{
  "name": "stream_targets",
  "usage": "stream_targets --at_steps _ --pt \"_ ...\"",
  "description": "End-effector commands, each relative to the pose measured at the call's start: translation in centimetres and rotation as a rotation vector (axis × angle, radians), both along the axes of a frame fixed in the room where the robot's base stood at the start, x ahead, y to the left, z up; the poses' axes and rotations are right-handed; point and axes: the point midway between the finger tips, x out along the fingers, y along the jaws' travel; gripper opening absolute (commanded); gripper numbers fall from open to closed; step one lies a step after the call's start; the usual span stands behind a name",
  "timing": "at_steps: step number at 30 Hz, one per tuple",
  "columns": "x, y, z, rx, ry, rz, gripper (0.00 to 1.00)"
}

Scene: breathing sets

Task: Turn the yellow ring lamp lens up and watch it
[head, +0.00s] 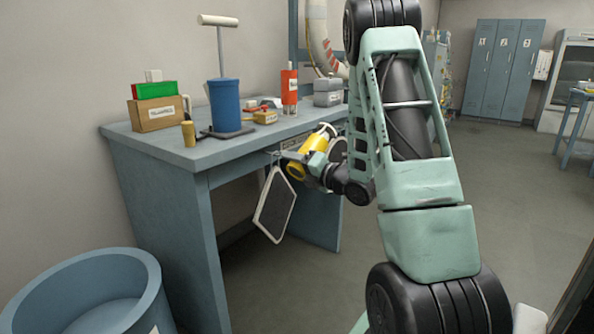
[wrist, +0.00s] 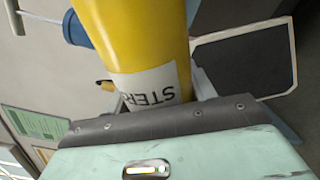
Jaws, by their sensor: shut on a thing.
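The yellow lamp (head: 312,150) is a cylinder held in the air just off the front edge of the blue-grey bench. It lies tilted, with a ringed yellow end toward the lower left and a pale part at its upper right. My gripper (head: 318,166) is shut on it. In the wrist view the lamp (wrist: 140,40) rises from the jaw (wrist: 150,125), with a white label whose letters, "STER", read upside down. The rest of the label is hidden behind the jaw. I cannot tell where the lens faces.
A dark panel with a white frame (head: 274,205) hangs at the bench edge, close by my gripper. The bench (head: 160,148) bears a blue pump (head: 224,105), a red canister (head: 289,90) and boxes. A blue tub (head: 80,290) stands at lower left. Floor at right is open.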

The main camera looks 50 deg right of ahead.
Motion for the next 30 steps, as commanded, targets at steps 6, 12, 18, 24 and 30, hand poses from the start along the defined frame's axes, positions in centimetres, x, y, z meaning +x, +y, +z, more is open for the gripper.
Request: stream_targets --at_steps 6,12,18,24,30 --pt "1.2 -0.9 -0.9 -0.326 -0.004 0.001 0.05" --pt "2.1 -1.6 -1.4 -0.581 -0.005 0.0 0.05" --pt "2.6 -2.0 -1.6 -0.727 -0.006 -0.001 0.05" --pt "2.7 -2.1 -1.7 -0.766 -0.006 -0.001 0.05" --pt "2.7 -2.0 -1.7 -0.764 -0.005 0.0 0.05"
